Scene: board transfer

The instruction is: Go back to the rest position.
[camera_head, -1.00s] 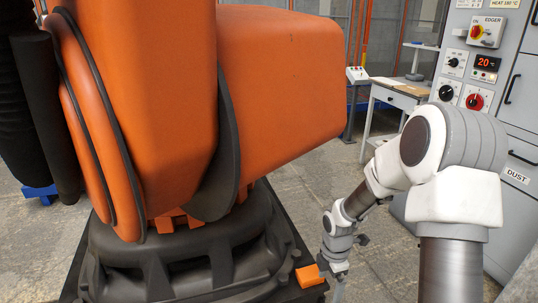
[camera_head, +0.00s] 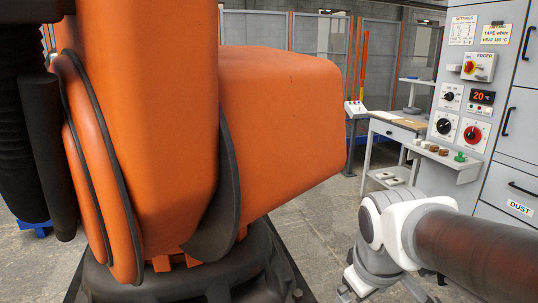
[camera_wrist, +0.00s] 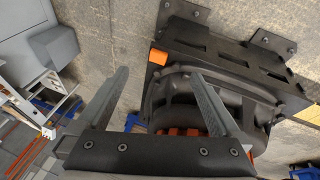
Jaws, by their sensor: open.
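My gripper (camera_wrist: 158,76) shows in the wrist view, its two grey fingers spread apart with nothing between them. It points down over the floor beside the dark base (camera_wrist: 225,95) of the orange machine.
A large orange industrial robot (camera_head: 285,130) fills the left and middle of the head view, close to my arm. A grey control cabinet (camera_head: 510,150) stands at the right, with a small shelf (camera_head: 460,166) holding several items. A table (camera_head: 395,128) stands behind. Concrete floor (camera_head: 320,225) lies between.

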